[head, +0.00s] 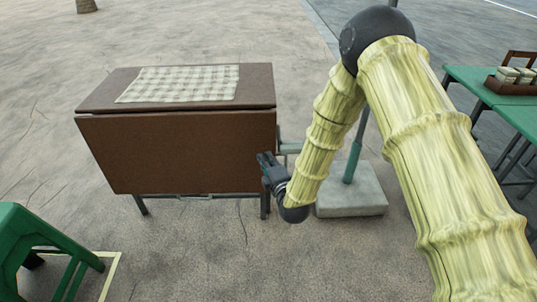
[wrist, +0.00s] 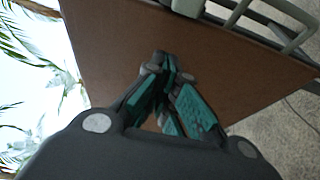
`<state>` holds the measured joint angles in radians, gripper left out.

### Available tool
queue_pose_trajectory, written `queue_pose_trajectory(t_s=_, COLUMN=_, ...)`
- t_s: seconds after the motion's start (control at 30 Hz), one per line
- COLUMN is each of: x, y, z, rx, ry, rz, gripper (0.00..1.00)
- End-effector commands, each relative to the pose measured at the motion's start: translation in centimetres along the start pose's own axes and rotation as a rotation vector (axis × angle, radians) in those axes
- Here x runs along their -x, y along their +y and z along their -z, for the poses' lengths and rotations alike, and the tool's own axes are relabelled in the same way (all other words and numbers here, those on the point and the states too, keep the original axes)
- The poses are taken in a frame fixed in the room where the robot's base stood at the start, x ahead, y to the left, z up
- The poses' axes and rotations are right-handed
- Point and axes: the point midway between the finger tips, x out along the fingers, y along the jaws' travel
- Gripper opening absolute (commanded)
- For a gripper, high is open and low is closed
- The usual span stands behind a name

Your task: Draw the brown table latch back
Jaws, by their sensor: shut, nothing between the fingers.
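The brown table (head: 180,152) stands left of centre in the head view, its front leaf hanging down. My gripper (head: 264,160) is at the right edge of this leaf. In the wrist view my gripper (wrist: 166,68) has its teal-padded fingers shut and empty, in front of a brown panel (wrist: 110,45). A grey-green metal rail (wrist: 240,14) and a small grey block (wrist: 188,6) show at that panel's top edge. I cannot tell whether either is the latch. In the head view, my gripper and arm cover part of the table's right side.
A checked cloth (head: 180,83) lies on the tabletop. A pole in a pale block base (head: 350,200) stands close to the right, behind my arm. A green stool (head: 40,245) is at lower left, and green tables (head: 485,82) are at right.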

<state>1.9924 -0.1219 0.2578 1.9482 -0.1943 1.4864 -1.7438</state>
Motion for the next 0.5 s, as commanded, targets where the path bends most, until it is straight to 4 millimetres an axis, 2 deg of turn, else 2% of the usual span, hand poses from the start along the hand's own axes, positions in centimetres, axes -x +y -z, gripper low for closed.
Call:
queue_pose_trajectory(t_s=0.3, x=5.4, y=0.2, z=0.2, rx=0.000, ry=0.003, rz=0.001, gripper=0.00)
queue_pose_trajectory(t_s=0.5, x=7.5, y=0.1, z=0.1, rx=-0.001, ry=0.002, rz=0.000, gripper=0.00)
